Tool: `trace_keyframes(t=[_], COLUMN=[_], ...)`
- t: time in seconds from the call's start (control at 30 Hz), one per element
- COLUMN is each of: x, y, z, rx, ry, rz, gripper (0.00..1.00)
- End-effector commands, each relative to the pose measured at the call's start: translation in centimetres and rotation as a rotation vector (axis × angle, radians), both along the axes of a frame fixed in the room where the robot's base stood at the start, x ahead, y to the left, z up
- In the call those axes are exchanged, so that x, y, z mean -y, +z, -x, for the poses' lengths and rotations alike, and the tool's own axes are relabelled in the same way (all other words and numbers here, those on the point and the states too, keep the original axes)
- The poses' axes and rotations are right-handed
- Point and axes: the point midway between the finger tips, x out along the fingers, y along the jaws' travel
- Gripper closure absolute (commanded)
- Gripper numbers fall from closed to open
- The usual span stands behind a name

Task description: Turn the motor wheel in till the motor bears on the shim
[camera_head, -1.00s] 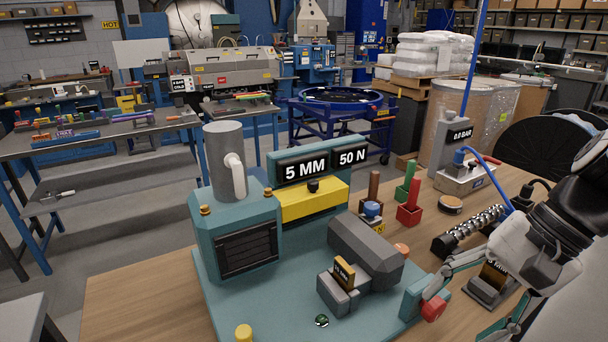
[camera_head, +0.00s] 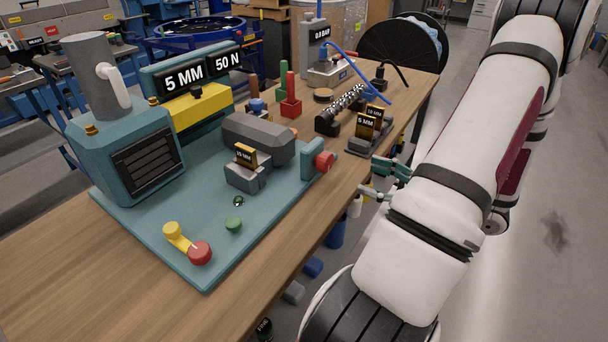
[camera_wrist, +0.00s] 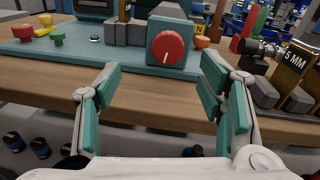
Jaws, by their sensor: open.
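The red motor wheel (camera_head: 323,162) sits on a teal bracket at the right edge of the teal base plate. In the wrist view the red wheel (camera_wrist: 168,48) faces me with a white mark pointing down. The dark grey motor (camera_head: 258,138) lies behind a small grey block. A gold and black shim (camera_head: 246,156) stands upright at this block; its label is too small to read surely. I cannot tell whether the motor touches the shim. My gripper (camera_head: 378,180) is open and empty, short of the wheel. Its fingers (camera_wrist: 160,78) flank the wheel's line without touching it.
A holder with 5 mm and 10 mm shims (camera_head: 370,132) stands right of the wheel, near the table edge. Bare wood (camera_head: 120,275) lies in front.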

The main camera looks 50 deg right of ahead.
Motion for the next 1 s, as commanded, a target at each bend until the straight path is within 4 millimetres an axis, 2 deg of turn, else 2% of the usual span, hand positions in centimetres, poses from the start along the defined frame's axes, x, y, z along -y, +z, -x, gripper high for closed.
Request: trace_keyframes(t=[0.03,0.13,0.27,0.43,0.8,1.0], x=[0.7,1.4,1.5,1.2,0.6,0.5], y=[-0.8,-1.3,-1.4,-1.3,-1.3,-1.3], z=[0.8,1.6,1.1,-1.4,-8.6,-11.0], rx=[0.013,0.026,0.031,0.029,0.029,0.029], ry=[-0.046,-0.092,-0.100,-0.096,-0.094,-0.096], rz=[-0.020,-0.037,-0.041,-0.041,-0.039,-0.038], gripper=[0.38,0.38,0.38,0.38,0.38,0.38])
